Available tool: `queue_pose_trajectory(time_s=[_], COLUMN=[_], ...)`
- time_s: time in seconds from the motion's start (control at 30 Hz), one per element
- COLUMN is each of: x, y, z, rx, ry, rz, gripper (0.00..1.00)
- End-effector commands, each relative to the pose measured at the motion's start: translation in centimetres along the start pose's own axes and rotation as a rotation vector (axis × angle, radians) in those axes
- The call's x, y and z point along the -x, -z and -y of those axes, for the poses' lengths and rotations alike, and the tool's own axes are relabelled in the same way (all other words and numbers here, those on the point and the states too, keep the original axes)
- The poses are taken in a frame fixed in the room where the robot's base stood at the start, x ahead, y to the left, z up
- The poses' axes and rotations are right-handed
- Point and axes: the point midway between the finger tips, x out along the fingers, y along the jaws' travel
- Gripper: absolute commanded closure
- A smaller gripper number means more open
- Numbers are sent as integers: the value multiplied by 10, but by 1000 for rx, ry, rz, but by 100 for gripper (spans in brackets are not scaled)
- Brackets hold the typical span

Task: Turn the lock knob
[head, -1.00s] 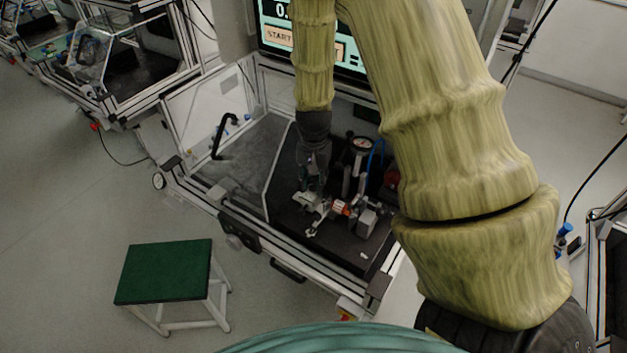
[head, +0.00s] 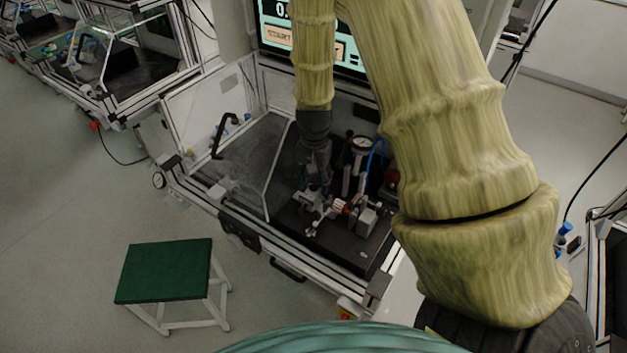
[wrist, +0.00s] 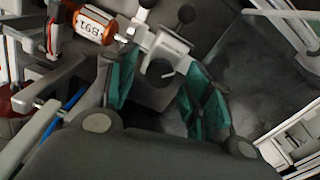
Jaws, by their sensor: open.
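A round dark knob (wrist: 160,68) with a light bar across it sits on a grey clamp block (wrist: 168,46) in the wrist view. I take it as the lock knob; it is too small to make out in the head view. My gripper (wrist: 162,88) is open, its green-padded fingers on either side of the knob with gaps between. In the head view, my gripper (head: 317,178) points down over the fixture.
The bench's dark bed (head: 335,240) is clear toward the front. A green-topped stool (head: 165,270) stands before the bench.

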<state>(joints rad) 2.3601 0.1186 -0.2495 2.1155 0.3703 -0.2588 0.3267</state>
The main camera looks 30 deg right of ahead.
Motion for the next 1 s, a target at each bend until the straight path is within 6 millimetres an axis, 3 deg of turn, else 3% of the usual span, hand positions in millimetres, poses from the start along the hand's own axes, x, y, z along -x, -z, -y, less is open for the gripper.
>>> queue_pose_trajectory(time_s=[0.17,0.7,1.0], x=[13,95,117], y=[0,1,0], z=[1,0,0], rx=[1,0,0], ry=[1,1,1], rz=[-2,-3,0], gripper=[50,50,50])
